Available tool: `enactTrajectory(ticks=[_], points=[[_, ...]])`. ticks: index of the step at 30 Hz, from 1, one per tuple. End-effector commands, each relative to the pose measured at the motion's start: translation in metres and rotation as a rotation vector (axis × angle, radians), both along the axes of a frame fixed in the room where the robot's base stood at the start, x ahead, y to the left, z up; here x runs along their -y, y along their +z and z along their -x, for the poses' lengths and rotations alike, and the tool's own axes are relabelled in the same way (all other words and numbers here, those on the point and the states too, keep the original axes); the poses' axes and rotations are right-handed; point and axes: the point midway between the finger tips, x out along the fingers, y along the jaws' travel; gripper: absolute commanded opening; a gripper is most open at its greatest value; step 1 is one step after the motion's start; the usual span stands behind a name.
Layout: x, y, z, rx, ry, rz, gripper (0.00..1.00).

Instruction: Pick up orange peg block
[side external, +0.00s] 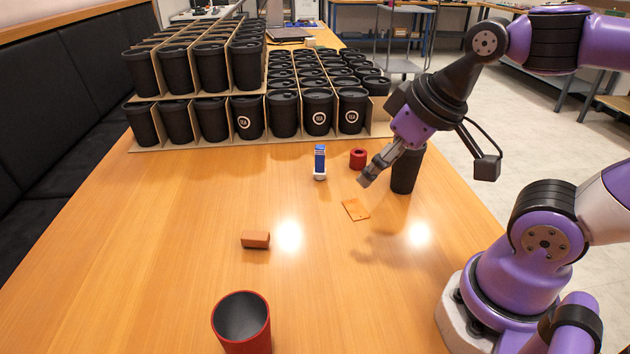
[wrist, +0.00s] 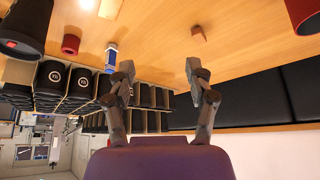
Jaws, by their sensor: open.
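A small orange-brown block (side external: 255,240) lies on the wooden table, left of centre in the side view. In the wrist view the block (wrist: 198,33) shows near the top, beyond the right fingertip. A flat orange plate (side external: 355,209) lies on the table to its right; I cannot tell which of the two is the peg block. My gripper (side external: 372,172) is open and empty, above the table and near the plate in the side view. Its two spread fingers also show in the wrist view (wrist: 160,76), with nothing between them.
A blue and white item (side external: 320,162), a red ring (side external: 358,158) and a black cup (side external: 404,172) stand near my gripper. A red cup with a dark inside (side external: 241,322) stands in front. Racks of black cups (side external: 209,117) fill the back.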

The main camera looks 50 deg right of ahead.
Motion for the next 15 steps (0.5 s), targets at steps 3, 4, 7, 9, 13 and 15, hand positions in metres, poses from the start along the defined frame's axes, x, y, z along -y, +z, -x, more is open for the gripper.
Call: enactTrajectory(ticks=[3, 4, 7, 9, 13, 15], points=[[0.0, 0.0, -0.001, -0.001, 0.004, 0.001, 0.62], [-0.001, 0.0, -0.003, -0.003, 0.011, 0.003, 0.62], [-0.006, 0.0, -0.017, -0.019, 0.065, 0.012, 0.62], [-0.013, -0.001, -0.034, -0.038, 0.134, 0.022, 0.62], [-0.03, -0.013, -0.076, -0.067, 0.291, 0.035, 0.62], [-0.041, -0.023, -0.097, -0.079, 0.374, 0.037, 0.62]])
